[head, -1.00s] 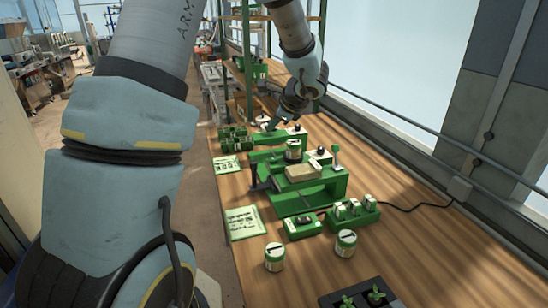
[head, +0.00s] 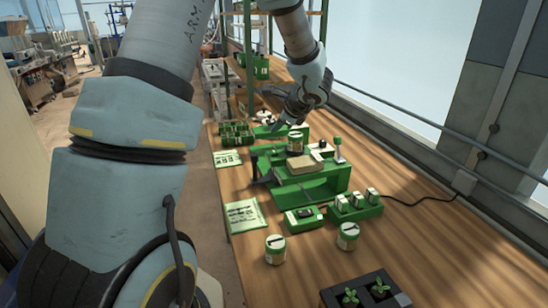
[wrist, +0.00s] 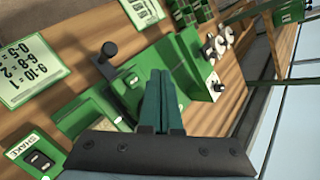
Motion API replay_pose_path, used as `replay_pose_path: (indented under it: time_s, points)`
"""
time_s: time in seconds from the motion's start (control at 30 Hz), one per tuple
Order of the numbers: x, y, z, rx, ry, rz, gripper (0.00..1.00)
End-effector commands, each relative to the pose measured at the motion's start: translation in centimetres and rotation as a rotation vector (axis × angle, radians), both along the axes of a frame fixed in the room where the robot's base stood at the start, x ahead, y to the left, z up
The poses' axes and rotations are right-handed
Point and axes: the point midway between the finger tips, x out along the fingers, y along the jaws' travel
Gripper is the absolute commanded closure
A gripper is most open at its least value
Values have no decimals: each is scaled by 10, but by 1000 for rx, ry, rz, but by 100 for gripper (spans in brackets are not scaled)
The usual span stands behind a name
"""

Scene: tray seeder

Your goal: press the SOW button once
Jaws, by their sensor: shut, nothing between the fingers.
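The green tray seeder (head: 315,186) stands on the wooden bench, with a tan block (head: 302,165) on it and a labelled can (head: 295,143) above. Beside these are a small white part with a dark top (head: 320,150) and a green-topped lever (head: 338,146). My gripper (head: 277,123) is over the back of the seeder. In the wrist view its closed fingers (wrist: 166,76) hold nothing and point across the green machine. A green panel (wrist: 215,87) shows to their right. I cannot read a SOW label in either view. A control box (wrist: 37,160) marked SHAKE is at lower left.
Several white-topped pieces stand in a green holder (head: 356,206). Two labelled cans (head: 275,249) and a dark seedling tray (head: 366,290) are nearer. A number sheet (head: 245,215) lies at left. A black knob (wrist: 108,50) sticks up left of my fingers. The right front bench is clear.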

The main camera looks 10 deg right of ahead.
Motion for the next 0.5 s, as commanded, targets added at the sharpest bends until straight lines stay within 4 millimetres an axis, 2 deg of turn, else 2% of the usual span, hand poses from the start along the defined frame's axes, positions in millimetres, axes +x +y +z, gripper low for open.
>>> replay_pose_path:
  time_s: [0.03, 0.2, 0.33, 0.5]
  points:
    - [0, 0, -13, 0, 1, 1, 100]
    - [0, 0, -38, -1, 0, 1, 100]
    - [0, 0, -47, -1, 0, 1, 100]
    - [0, 0, -49, -1, 0, 1, 100]
